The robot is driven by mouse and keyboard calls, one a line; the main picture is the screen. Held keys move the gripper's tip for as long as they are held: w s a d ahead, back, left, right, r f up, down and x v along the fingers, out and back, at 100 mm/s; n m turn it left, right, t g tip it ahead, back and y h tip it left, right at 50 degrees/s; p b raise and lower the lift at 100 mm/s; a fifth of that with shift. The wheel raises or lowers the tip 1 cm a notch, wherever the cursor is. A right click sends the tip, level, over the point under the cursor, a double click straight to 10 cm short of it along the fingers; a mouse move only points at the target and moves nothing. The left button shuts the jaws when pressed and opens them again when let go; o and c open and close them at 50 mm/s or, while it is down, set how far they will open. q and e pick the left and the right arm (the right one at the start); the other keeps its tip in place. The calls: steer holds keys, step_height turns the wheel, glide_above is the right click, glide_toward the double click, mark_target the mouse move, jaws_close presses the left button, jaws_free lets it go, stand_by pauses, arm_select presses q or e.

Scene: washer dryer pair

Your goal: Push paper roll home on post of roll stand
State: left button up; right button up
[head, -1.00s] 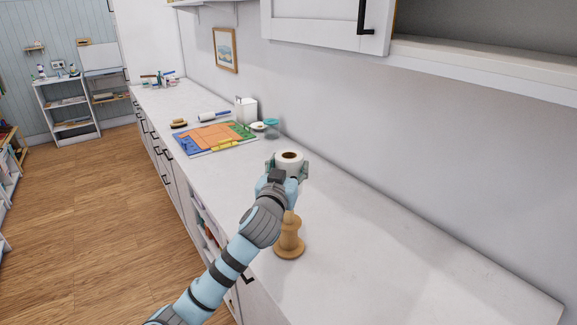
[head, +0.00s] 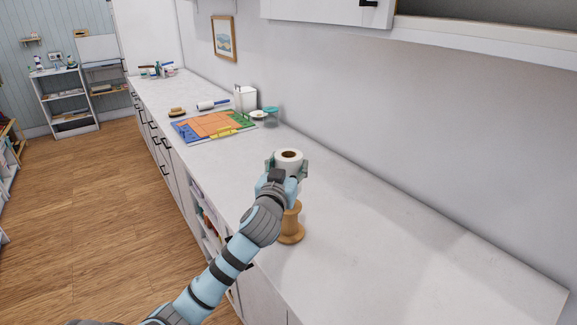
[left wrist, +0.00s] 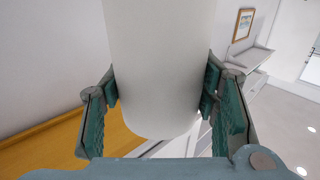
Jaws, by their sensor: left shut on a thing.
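The white paper roll (head: 289,163) is upright in my left gripper (head: 287,176), with its brown core hole facing up. The left wrist view shows the roll (left wrist: 160,65) between the two green finger pads (left wrist: 160,88), which press its sides. The wooden roll stand (head: 291,228) stands upright on the counter, just nearer and below the roll in the head view. My gripper and wrist hide the stand's upper part and post. The roll is not seen on the post; the exact gap cannot be told. My right gripper is not in view.
The white counter (head: 400,235) is clear to the right. Behind the roll lie a colourful board (head: 213,125), a teal-lidded jar (head: 271,117), a white container (head: 245,98) and a brush (head: 177,112). A wall cabinet (head: 330,10) hangs above.

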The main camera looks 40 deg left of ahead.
arm_select(q)
steer(key=shift+p, duration=0.4)
stand_by(0.8)
steer(key=shift+f+b, duration=2.1)
steer(key=shift+f, duration=0.5)
steer(key=o, duration=1.3)
steer(key=shift+s+d, duration=0.1)
steer(key=v, duration=1.2)
